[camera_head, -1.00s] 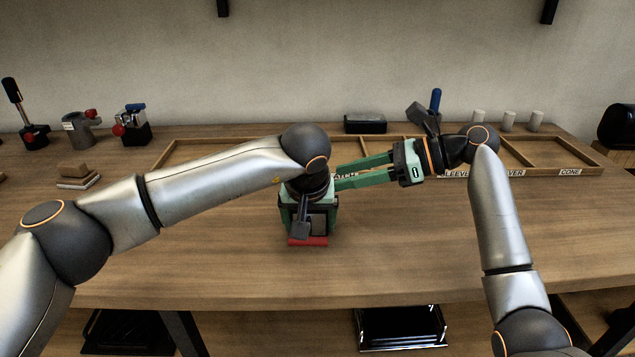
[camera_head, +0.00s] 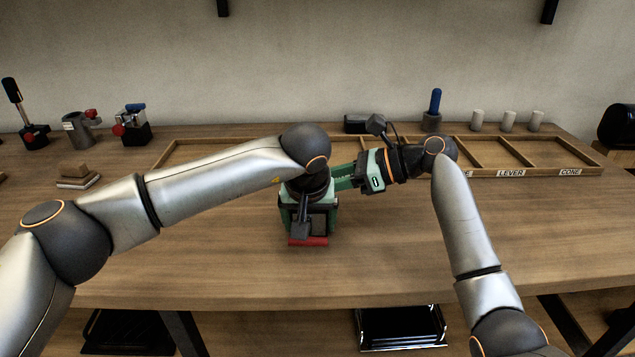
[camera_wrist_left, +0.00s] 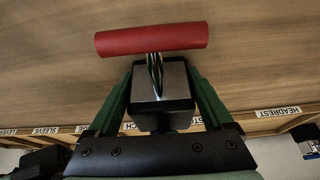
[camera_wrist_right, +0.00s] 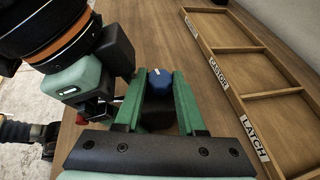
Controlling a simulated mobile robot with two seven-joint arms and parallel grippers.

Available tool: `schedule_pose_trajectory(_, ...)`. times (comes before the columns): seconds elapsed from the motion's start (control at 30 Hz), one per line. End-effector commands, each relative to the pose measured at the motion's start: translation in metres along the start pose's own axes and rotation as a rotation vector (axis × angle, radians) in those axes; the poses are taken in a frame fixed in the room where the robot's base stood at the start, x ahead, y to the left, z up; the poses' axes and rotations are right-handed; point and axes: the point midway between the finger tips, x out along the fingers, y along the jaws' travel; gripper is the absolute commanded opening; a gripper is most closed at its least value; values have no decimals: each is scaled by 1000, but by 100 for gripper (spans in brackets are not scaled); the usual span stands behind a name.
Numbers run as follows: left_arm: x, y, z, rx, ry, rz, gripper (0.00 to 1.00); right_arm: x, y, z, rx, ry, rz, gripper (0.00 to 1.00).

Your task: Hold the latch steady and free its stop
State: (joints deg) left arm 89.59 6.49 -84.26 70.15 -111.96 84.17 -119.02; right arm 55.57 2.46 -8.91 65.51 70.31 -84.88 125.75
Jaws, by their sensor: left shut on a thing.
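The latch (camera_wrist_left: 160,103) is a dark and silver block with a red bar (camera_head: 308,241) at its front, standing on the workbench. My left gripper (camera_head: 308,215) comes from above and is shut on its body, one finger on each side, as the left wrist view (camera_wrist_left: 162,75) shows. A blue piece (camera_wrist_right: 160,76), which looks like the stop, shows on the latch's side in the right wrist view. My right gripper (camera_wrist_right: 160,92) is open, its fingers level and reaching in from the right around the blue piece. I cannot tell whether they touch it. The left gripper hides their tips in the head view.
A shallow wooden tray (camera_head: 545,173) with labelled compartments lies behind. A blue-handled part (camera_head: 434,108), pale cylinders (camera_head: 508,121) and a dark box (camera_head: 357,124) stand at the back. Several fixtures (camera_head: 78,130) and wooden blocks (camera_head: 76,177) are at left. The bench front is clear.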

Motion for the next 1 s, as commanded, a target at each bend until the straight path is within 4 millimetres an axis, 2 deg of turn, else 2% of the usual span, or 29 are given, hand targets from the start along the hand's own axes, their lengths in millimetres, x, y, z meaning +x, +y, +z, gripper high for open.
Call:
schedule_pose_trajectory(0.03, 1, 0, 0, -1, -1, -1, 0, 0, 1, 0, 0, 0, 3, 19)
schedule_pose_trajectory(0.2, 1, -1, 0, -2, -1, -1, 0, 0, 1, 0, 0, 0, 3, 0)
schedule_pose_trajectory(0.53, 1, -1, 0, -2, -1, -1, 0, 0, 0, 0, -6, 2, 23, 0)
schedule_pose_trajectory(1.0, 1, -1, 0, -1, -1, -2, 0, 0, -4, 0, -79, 4, 201, 0)
